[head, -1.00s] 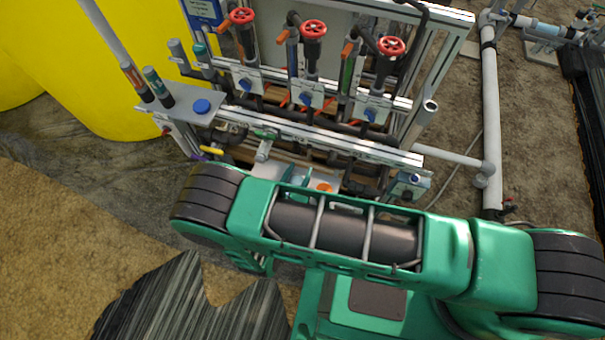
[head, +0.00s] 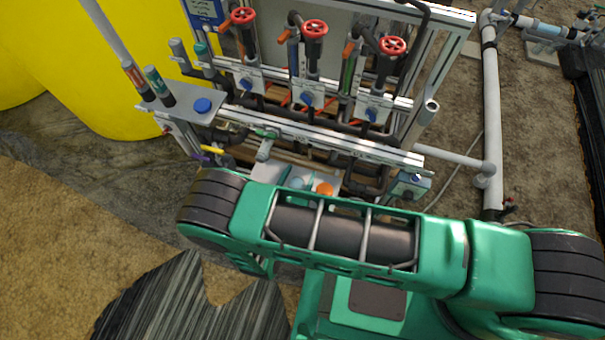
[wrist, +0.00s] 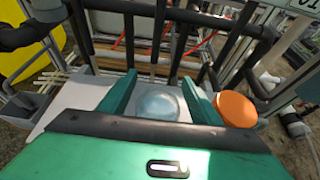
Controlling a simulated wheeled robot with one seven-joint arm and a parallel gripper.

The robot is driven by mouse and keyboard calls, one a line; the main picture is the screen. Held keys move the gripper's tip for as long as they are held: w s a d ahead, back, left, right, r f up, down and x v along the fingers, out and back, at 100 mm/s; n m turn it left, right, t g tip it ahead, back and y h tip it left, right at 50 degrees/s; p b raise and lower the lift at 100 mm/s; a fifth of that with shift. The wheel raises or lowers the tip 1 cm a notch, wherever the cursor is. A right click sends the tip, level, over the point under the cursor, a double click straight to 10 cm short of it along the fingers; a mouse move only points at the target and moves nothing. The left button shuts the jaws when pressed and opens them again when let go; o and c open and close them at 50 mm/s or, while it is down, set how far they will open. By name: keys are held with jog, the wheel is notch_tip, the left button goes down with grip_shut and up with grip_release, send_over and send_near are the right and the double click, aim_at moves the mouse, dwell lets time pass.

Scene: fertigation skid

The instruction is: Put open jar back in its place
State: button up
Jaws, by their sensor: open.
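The open jar (wrist: 158,104) shows as a clear, pale round shape between the two green fingers of my gripper (wrist: 160,98) in the wrist view. The fingers are apart, with a gap to the jar at least on the right. The jar (head: 297,183) also shows in the head view on a pale shelf (head: 266,173), just beyond my arm. An orange-lidded jar (wrist: 236,109) stands right of the right finger; its orange top (head: 324,189) shows in the head view.
Dark pipes (wrist: 160,12) of the skid cross close behind the shelf. Red valve wheels (head: 314,28) stand above. A grey side shelf (head: 178,103) at left carries a blue round cap (head: 202,105) and two dark probes.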

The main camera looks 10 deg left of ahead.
jog(key=v, duration=1.1)
jog(key=shift+s, duration=0.25)
jog(key=shift+r, duration=0.1)
